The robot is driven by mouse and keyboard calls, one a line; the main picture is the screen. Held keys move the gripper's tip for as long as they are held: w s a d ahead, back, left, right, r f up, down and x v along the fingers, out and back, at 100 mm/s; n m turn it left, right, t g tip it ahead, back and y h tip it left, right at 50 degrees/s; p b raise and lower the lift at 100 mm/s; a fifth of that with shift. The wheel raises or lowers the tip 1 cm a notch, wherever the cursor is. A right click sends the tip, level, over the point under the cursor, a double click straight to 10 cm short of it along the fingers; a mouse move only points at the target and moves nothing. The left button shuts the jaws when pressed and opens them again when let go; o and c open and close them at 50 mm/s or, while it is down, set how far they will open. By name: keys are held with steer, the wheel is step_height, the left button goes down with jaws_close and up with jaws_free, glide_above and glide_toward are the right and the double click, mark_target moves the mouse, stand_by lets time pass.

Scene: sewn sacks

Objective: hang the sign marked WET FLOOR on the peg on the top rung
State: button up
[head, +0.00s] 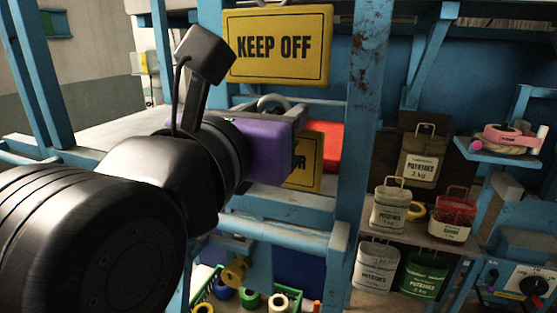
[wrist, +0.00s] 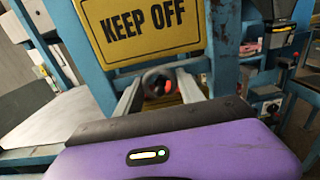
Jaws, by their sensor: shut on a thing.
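A yellow sign (head: 307,161) shows partly behind my gripper in the head view; only an end letter, apparently R, is readable, fitting WET FLOOR. A grey loop handle stands above it, between my fingers in the wrist view. My gripper (wrist: 163,83), with its purple body, is shut on this sign, apparently by the loop; the exact contact is hard to see. A yellow KEEP OFF sign (head: 278,44) hangs above and behind the gripper, and also shows in the wrist view (wrist: 140,28). The top-rung peg cannot be made out.
A worn blue post (head: 362,110) stands just right of the held sign. A red thing (head: 328,140) is behind the sign. Potato containers (head: 389,209) fill shelves at right. A pink tape dispenser (head: 513,138) sits on a small shelf. Coloured rolls (head: 249,300) lie below.

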steer(key=shift+s, duration=0.15)
steer(key=b+v, duration=0.3)
steer(key=v, duration=0.4)
stand_by(1.4)
steer(key=shift+s, duration=0.1)
